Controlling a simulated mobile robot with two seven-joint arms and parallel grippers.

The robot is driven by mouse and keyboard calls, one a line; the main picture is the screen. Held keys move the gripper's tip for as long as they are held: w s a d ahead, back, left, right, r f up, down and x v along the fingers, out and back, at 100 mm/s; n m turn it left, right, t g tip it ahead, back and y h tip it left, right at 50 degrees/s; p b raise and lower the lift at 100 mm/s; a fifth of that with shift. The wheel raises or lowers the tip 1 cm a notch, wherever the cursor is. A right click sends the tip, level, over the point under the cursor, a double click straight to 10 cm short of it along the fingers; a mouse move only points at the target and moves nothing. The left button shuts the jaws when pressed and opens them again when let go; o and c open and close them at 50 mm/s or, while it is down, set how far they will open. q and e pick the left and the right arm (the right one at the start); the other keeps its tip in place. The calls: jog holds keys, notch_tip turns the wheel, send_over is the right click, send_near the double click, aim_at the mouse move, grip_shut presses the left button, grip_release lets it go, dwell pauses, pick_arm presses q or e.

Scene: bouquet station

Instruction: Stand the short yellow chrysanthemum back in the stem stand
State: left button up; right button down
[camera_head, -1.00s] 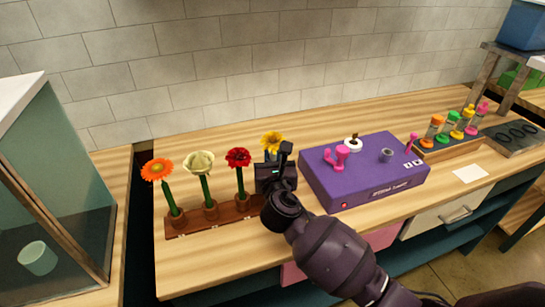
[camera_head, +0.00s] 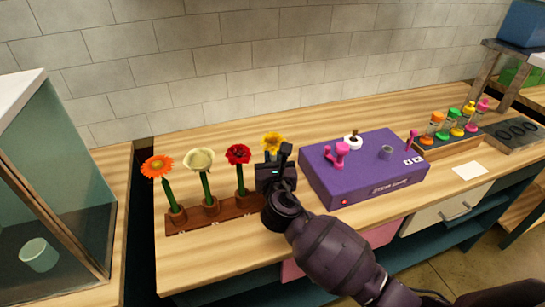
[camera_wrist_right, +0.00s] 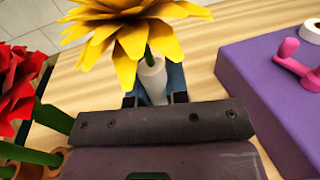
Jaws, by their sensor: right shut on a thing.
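The yellow chrysanthemum (camera_head: 273,142) stands upright just behind my right gripper (camera_head: 276,163) in the head view. In the right wrist view its bloom (camera_wrist_right: 130,28) is large, and a pale sleeve on its stem (camera_wrist_right: 152,78) sits between the fingers of my right gripper (camera_wrist_right: 154,97), which is shut on it. The brown stem stand (camera_head: 235,209) runs along the front left of the table. My right gripper is over its right end and hides that end, so I cannot tell whether the stem's foot is in a hole. My left gripper is not in view.
The stand holds an orange flower (camera_head: 157,166), a cream flower (camera_head: 200,160) and a red flower (camera_head: 238,154), the red one closest to my gripper. A purple box (camera_head: 365,175) with pink parts stands close on the right. The table behind the stand is clear.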

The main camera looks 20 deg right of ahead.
jog(key=c, duration=1.1)
grip_release()
jog(key=o, duration=0.6)
jog(key=shift+p+v, duration=1.6)
jog(key=shift+v, duration=2.95)
